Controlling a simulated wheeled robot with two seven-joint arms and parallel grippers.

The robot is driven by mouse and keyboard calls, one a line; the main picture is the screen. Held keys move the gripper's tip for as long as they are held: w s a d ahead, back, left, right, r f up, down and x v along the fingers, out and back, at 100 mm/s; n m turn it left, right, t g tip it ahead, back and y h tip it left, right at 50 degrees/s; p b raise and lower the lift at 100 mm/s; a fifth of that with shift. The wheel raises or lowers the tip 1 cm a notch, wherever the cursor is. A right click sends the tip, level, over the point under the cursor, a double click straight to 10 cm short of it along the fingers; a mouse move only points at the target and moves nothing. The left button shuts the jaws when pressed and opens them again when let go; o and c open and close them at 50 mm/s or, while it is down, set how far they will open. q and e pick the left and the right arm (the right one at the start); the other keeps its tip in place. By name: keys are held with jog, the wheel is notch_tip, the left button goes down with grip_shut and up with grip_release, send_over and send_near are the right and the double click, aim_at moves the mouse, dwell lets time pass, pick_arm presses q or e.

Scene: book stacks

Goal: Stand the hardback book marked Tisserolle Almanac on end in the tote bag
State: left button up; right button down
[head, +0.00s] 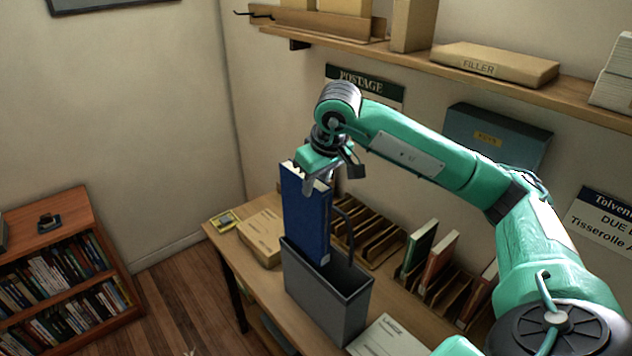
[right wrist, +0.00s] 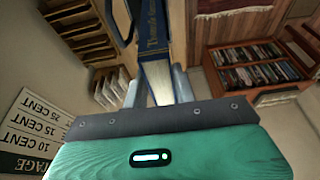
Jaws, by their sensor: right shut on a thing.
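The blue hardback book (head: 305,215) stands nearly upright, its lower end in the mouth of the dark grey tote bag (head: 325,300). My right gripper (head: 318,182) is shut on the book's top end. In the right wrist view the book (right wrist: 156,60) sits between the fingers (right wrist: 157,90), with partly readable lettering on its spine. The bag's handle (head: 342,225) rises beside the book. My left gripper is not in view.
The tote stands on a wooden table (head: 225,250). Wooden slotted racks (head: 370,240) and upright books (head: 437,262) are behind and right of it. A cardboard parcel (head: 262,235) lies to its left, a white paper (head: 388,337) to its right. A wall shelf (head: 545,88) hangs above.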

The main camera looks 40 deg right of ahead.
aim_at(316, 215)
jog(key=shift+b, duration=0.45)
dwell(1.1)
jog(key=shift+f, duration=0.15)
dwell(0.5)
jog(key=shift+f+b, duration=1.35)
jog(key=shift+b, duration=0.2)
jog(key=shift+f+b, duration=1.25)
jog(key=shift+b, duration=0.05)
jog(key=shift+f, duration=0.25)
jog(key=shift+f+b, duration=0.15)
jog(key=shift+b, duration=0.2)
jog(key=shift+f+b, duration=1.2)
jog(key=shift+f, duration=0.25)
